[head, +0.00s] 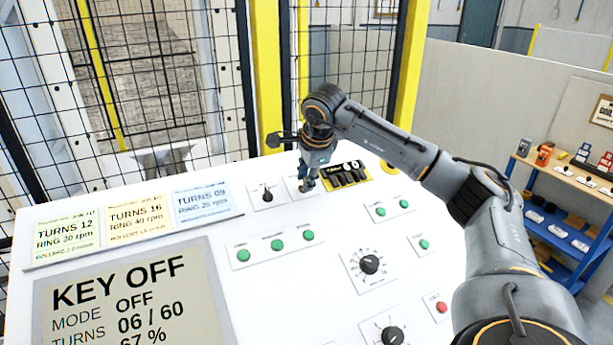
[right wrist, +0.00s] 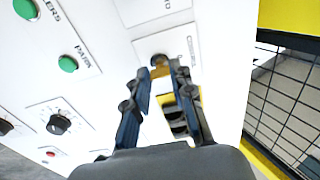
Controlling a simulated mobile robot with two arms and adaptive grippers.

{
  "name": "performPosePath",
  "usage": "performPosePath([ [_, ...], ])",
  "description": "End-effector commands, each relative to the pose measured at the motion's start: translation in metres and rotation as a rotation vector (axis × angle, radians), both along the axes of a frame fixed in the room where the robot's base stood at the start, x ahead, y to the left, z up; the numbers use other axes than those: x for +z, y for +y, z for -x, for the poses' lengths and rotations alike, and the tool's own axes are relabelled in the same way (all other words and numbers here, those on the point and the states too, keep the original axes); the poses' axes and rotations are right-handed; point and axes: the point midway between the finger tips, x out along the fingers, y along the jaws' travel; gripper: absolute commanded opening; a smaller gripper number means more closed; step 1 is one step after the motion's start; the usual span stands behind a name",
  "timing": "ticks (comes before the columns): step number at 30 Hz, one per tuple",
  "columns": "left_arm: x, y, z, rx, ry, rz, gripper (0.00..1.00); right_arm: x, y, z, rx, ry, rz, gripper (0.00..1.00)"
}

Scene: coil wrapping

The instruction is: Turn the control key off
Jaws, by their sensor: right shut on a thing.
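The control key (right wrist: 159,60) shows in the right wrist view as a small brass-coloured part on a white labelled plate (right wrist: 180,42). My right gripper (right wrist: 160,73) is shut on it, with a blue-padded finger on each side. In the head view my right gripper (head: 307,187) reaches down to the key's plate (head: 292,184) near the back of the white console, and the key is hidden behind the fingers. The console's display (head: 130,290) reads KEY OFF, MODE OFF, TURNS 06 / 60. My left gripper is not in view.
A yellow-and-black panel (head: 366,179) sits just right of the gripper, and a small black switch (head: 266,196) just left. Green buttons (head: 277,244), black knobs (head: 369,264) and a red button (head: 441,307) lie nearer. A mesh fence (head: 200,75) stands behind the console.

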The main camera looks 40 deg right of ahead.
Motion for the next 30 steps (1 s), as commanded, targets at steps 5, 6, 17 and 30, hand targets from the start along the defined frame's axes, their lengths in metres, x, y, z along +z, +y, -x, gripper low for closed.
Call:
performPosePath([
  [5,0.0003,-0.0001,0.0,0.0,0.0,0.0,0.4,-0.0004,0.0008,-0.0002,0.016,0.002,0.005,0.0],
  [6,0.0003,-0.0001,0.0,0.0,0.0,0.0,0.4,-0.0004,0.0008,-0.0001,0.017,0.002,0.005,0.0],
  [17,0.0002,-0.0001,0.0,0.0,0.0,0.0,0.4,-0.0007,0.0008,0.0,0.017,0.003,0.006,0.35],
  [30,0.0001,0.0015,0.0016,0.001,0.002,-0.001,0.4,0.005,0.0011,0.0017,0.015,0.001,0.006,0.46],
])
